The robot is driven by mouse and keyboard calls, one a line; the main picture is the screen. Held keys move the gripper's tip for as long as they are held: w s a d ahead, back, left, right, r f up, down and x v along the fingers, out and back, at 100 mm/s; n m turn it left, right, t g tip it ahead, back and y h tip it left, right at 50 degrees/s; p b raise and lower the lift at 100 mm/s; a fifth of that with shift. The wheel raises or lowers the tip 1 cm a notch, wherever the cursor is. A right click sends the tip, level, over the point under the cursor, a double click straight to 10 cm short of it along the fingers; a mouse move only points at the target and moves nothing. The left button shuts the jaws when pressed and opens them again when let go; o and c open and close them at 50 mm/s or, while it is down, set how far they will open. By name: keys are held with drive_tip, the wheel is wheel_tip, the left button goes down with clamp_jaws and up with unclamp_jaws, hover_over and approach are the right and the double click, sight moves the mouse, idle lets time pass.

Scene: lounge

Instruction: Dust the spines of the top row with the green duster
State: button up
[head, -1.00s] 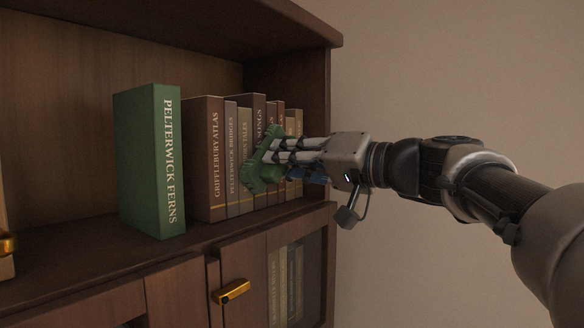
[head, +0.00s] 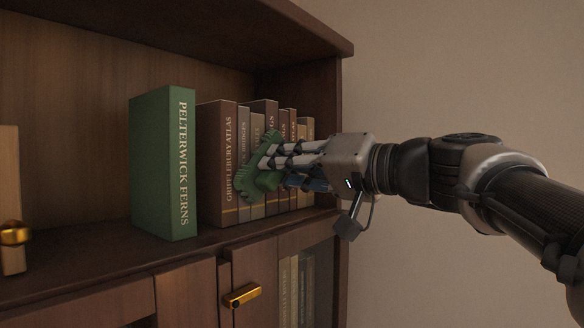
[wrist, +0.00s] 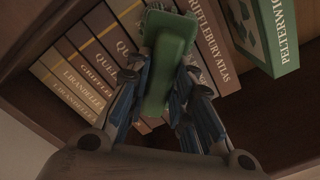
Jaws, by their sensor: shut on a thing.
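The green duster (head: 259,178) is held in my gripper (head: 290,160), whose fingers are closed around it. In the wrist view the duster (wrist: 168,62) lies between the two blue-grey fingers (wrist: 165,95). It is in front of the row of brown and tan books (head: 217,160), over the spines just right of the Grifflebury Atlas; contact cannot be told. The row also shows in the wrist view (wrist: 85,60). A large green book, Pelterwick Ferns (head: 163,165), stands upright at the left of the row, its spine jutting further forward.
The wooden bookcase (head: 346,120) has a side wall right of the row and a top board above. Below the shelf, a cabinet door with a brass handle (head: 242,295) sticks out. A pale object with a brass knob (head: 14,233) stands far left. Shelf space left of the green book is bare.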

drive_tip(key=shift+b+v, duration=0.9)
drive_tip(key=shift+v, duration=2)
drive_tip(key=shift+b+v, duration=0.55)
drive_tip(key=shift+v, duration=0.95)
